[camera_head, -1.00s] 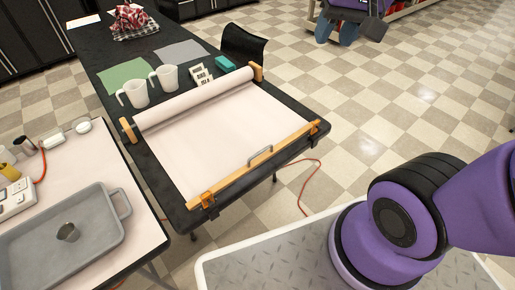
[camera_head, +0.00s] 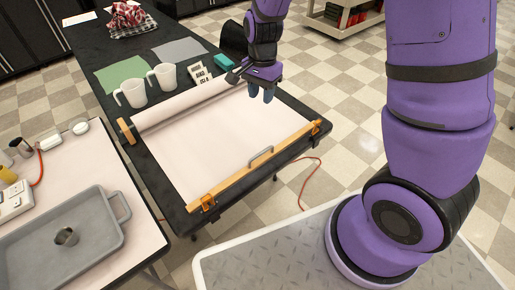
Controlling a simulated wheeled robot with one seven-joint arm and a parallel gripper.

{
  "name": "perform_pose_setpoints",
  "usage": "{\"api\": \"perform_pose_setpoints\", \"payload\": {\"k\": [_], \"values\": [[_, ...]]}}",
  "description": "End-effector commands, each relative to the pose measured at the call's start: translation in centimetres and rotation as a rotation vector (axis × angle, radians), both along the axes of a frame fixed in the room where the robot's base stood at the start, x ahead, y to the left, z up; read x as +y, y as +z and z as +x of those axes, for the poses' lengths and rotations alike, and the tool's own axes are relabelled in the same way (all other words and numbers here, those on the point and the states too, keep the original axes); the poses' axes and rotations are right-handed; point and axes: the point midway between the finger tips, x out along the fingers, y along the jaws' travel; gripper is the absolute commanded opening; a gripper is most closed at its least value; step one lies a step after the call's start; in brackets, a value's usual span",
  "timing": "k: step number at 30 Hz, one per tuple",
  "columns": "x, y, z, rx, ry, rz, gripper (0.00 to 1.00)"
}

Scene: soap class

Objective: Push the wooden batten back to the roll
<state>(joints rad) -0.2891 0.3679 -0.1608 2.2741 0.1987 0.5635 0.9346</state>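The wooden batten (camera_head: 232,174) lies across the near end of the unrolled white paper (camera_head: 215,140), with a grey handle (camera_head: 261,156) standing up at its middle. Orange clamps sit at its two ends, one at the left (camera_head: 208,203) and one at the right (camera_head: 315,128). The paper roll (camera_head: 170,108) lies at the far end of the sheet between wooden end blocks; its right part is hidden behind my gripper. My gripper (camera_head: 262,97) hangs over the far right part of the paper, apart from the batten. Its blue fingers point down; their gap is too small to judge.
Two white mugs (camera_head: 131,93), a green cloth (camera_head: 121,75), a grey cloth (camera_head: 178,50), small cards (camera_head: 200,76) and a teal block (camera_head: 229,62) are behind the roll. A side table with a grey tray (camera_head: 60,240) is at left. The paper between batten and roll is clear.

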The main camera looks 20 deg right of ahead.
Motion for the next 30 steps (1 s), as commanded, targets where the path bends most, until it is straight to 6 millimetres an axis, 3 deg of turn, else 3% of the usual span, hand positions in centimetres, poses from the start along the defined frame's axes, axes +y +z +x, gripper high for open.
{"api": "perform_pose_setpoints", "payload": {"k": [3,10,15,23,30], "values": [[0.5,-4.2,0.5,0.050,-0.080,-0.034,0.38],[0.9,-10.7,0.6,0.109,-0.217,-0.102,0.38],[0.9,-13.1,0.6,0.124,-0.270,-0.131,0.38],[0.8,-15.1,0.2,0.129,-0.281,-0.137,0.38],[0.5,-19.2,-0.6,0.130,-0.281,-0.137,0.38]]}}
